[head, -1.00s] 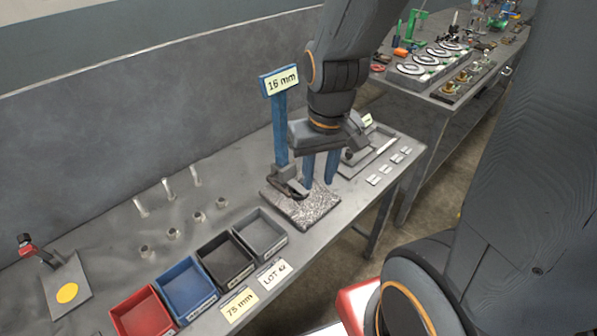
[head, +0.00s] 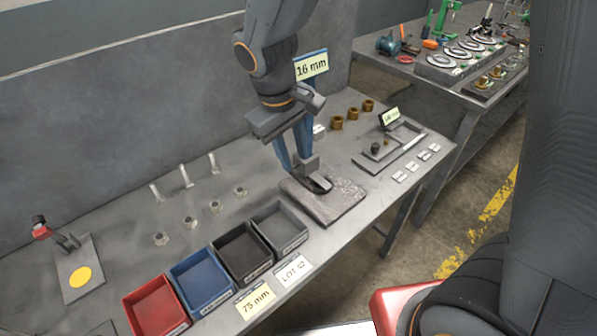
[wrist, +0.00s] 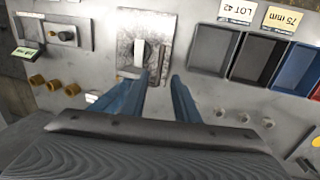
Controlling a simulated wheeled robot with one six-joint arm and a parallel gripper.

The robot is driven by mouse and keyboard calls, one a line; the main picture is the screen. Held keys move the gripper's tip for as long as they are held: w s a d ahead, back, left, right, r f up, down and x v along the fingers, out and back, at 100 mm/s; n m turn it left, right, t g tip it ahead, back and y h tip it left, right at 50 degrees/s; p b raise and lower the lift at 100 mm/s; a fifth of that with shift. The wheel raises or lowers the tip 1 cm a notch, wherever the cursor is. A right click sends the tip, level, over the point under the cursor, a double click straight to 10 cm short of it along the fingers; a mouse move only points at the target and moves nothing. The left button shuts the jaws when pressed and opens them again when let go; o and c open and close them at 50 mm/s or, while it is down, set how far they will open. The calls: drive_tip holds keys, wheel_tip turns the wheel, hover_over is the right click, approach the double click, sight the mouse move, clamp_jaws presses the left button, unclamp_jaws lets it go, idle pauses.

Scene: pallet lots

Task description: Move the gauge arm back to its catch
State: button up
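A speckled grey plate (head: 345,193) lies on the bench and carries a gauge with a blue post and a "16 mm" sign (head: 311,66). A dark jaw-like part (head: 318,184) sits low at the post's foot; I take it for the gauge arm, but cannot be sure. In the wrist view the fingers (wrist: 159,78) are spread just short of the plate (wrist: 125,45) and a pale and dark part (wrist: 139,50). I cannot make out the catch.
Red (head: 157,305), blue (head: 200,281), black (head: 240,250) and grey (head: 279,226) bins stand in front left. Upright pins and nuts (head: 190,222) stand behind them. A red-knobbed fixture (head: 80,276) is at far left. Brass bushings (head: 352,115) and a small gauge tray (head: 375,160) are right.

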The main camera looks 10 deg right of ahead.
sight(300, 179)
drive_tip(key=f, duration=0.4)
drive_tip(key=d+f, duration=0.1)
drive_tip(key=f, duration=0.1)
drive_tip(key=shift+w+d+f+p, duration=0.1)
drive_tip(key=shift+w+f+p, duration=0.15)
drive_tip(key=shift+w+p, duration=0.1)
clamp_jaws()
